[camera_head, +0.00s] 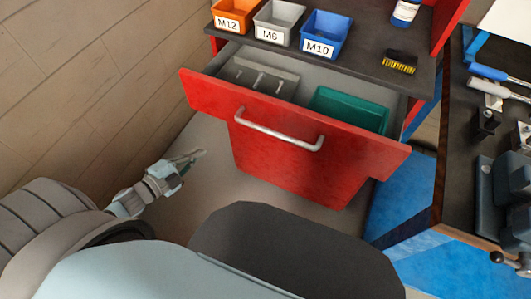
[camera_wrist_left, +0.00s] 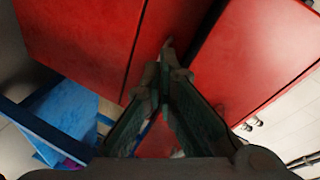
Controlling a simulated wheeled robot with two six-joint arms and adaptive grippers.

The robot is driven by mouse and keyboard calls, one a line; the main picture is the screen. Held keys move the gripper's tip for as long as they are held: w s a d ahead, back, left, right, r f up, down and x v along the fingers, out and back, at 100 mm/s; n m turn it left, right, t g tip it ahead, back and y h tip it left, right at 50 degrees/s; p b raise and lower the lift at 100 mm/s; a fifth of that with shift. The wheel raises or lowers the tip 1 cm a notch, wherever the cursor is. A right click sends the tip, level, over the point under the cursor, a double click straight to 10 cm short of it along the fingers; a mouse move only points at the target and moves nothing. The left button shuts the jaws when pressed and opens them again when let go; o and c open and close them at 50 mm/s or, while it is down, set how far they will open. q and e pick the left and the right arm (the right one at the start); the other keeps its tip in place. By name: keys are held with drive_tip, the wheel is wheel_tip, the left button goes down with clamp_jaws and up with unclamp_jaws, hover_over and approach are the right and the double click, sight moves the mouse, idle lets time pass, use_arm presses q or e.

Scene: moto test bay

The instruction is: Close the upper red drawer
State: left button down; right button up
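The upper red drawer (camera_head: 215,96) stands pulled open under the dark worktop, with a silver bar handle (camera_head: 280,133) on its front. A grey divided tray and a green bin lie inside it. My left gripper (camera_head: 202,153) is below and left of the drawer front, apart from the handle and empty. In the left wrist view its two fingers (camera_wrist_left: 165,62) converge with the tips together, so it looks shut. Red panels (camera_wrist_left: 85,40) fill much of that view; I cannot tell which is the drawer front. My right gripper is not in view.
Orange, grey and blue bins (camera_head: 326,33), a brush (camera_head: 400,62) and a bottle (camera_head: 405,12) stand on the worktop (camera_head: 365,50). A bench (camera_head: 455,140) with tools and a vise is on the right. A wooden wall or floor surface is at left.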

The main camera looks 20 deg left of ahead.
use_arm(q)
drive_tip(key=d+r+m+h+b, duration=0.2)
drive_tip(key=d+r+m+h, duration=0.2)
drive_tip(key=d+m+h, duration=0.25)
drive_tip(key=m+g+h+b, duration=0.1)
drive_tip(key=m+g+h, duration=0.15)
drive_tip(key=m, duration=0.25)
approach(282, 131)
drive_tip(key=s+d, duration=0.1)
drive_tip(key=d, duration=0.2)
drive_tip(key=w, duration=0.2)
drive_tip(key=w+b, duration=0.1)
drive_tip(key=w, duration=0.1)
drive_tip(key=shift+w+d+f, duration=0.1)
drive_tip(key=shift+d, duration=0.15)
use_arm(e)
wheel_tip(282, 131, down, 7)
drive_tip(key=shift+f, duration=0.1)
